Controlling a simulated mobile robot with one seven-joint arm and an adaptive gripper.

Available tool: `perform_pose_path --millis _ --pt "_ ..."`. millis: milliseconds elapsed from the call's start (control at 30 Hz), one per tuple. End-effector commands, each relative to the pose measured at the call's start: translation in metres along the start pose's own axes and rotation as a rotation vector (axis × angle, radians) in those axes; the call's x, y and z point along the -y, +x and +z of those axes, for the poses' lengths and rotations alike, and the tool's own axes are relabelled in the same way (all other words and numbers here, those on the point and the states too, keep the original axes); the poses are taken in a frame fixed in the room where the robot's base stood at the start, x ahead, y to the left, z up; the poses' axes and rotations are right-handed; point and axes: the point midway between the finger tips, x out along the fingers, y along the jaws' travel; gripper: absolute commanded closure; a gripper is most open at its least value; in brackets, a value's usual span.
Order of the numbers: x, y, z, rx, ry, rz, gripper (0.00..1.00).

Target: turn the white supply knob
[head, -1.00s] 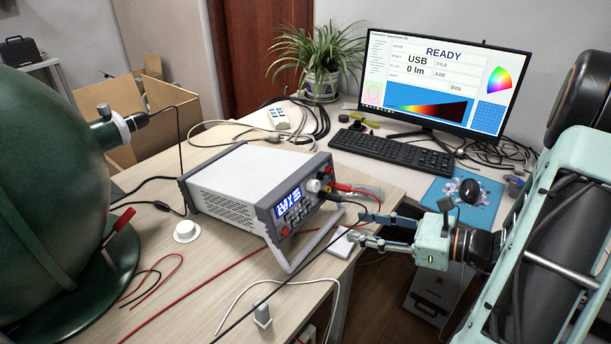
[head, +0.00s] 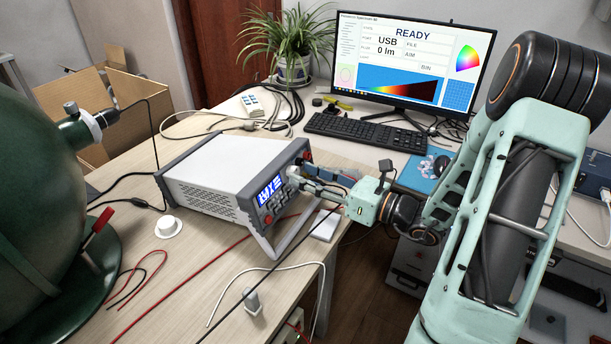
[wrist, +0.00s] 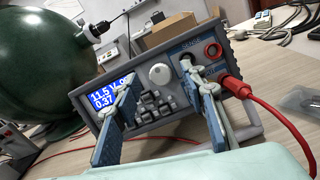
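The power supply (head: 215,170) is a white and grey box on the wooden table, tilted up on its front stand. Its white supply knob (wrist: 160,74) is round and sits on the front panel, right of the lit blue display (wrist: 110,93). My gripper (wrist: 161,82) is open, with one finger left of the knob and one right of it in the wrist view. The fingers appear apart from the knob; the exact depth gap is hard to tell. In the head view my gripper (head: 302,180) is close to the panel and partly hides it.
A red cable (wrist: 260,98) plugs into the panel right of my right finger, and a red terminal (wrist: 212,50) is above it. Buttons lie below the knob. A large green sphere (head: 40,220) stands at left. A monitor (head: 410,55) and keyboard (head: 365,133) are behind.

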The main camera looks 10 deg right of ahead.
Motion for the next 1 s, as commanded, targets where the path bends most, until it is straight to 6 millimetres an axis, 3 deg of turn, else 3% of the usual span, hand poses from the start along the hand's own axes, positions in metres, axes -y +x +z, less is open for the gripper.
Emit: perform_pose_path --millis 400,733,1000 --pt "0.0001 0.0087 -0.0001 0.0 0.0 -0.001 0.62" --pt "0.0 0.0085 -0.0001 -0.001 0.0 0.0 0.99" --pt "-0.0004 0.0085 0.0013 -0.001 0.02 -0.005 1.0"
